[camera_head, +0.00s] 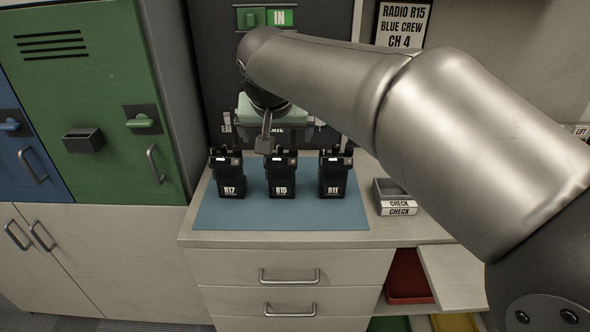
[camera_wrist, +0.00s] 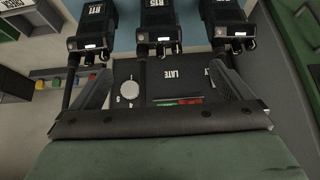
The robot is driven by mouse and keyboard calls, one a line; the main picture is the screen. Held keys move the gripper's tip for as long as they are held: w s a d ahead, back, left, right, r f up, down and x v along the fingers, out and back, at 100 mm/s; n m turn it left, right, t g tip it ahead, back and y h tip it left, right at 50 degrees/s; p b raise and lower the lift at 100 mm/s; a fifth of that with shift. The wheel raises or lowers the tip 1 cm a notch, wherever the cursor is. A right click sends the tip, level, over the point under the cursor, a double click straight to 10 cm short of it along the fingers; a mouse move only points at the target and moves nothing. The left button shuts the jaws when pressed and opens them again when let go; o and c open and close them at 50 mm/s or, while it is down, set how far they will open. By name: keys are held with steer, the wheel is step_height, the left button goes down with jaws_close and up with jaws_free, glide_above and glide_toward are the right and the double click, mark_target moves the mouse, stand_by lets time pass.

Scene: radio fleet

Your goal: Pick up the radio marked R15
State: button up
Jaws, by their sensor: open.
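The R15 radio (camera_head: 281,180) is black and stands upright on a blue mat (camera_head: 343,222), between R17 (camera_head: 231,180) on the left and R11 (camera_head: 333,180) on the right. In the wrist view, the R15 radio (camera_wrist: 160,20) is top centre, with R11 (camera_wrist: 93,22) left and R17 (camera_wrist: 225,18) right. My gripper (camera_head: 268,128) is behind and above R15 in the head view, partly hidden by my arm. In the wrist view, my gripper (camera_wrist: 162,78) has its fingers spread wide and empty. R15 lies beyond the fingertips, roughly centred between them.
A sign (camera_head: 403,24) reads "RADIO R15 BLUE CREW CH 4". A small grey tray (camera_head: 391,190) marked CHECK stands right of the mat. A dark panel marked LATE (camera_wrist: 180,75) lies behind the radios. Green lockers (camera_head: 85,100) stand at the left.

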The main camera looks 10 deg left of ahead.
mark_target(280, 157)
steer(key=p+x, duration=0.2)
steer(key=x, duration=1.2)
steer(key=shift+w+f, duration=0.1)
steer(key=shift+f, duration=0.05)
steer(key=c, duration=2.1)
steer(key=shift+o, duration=0.2)
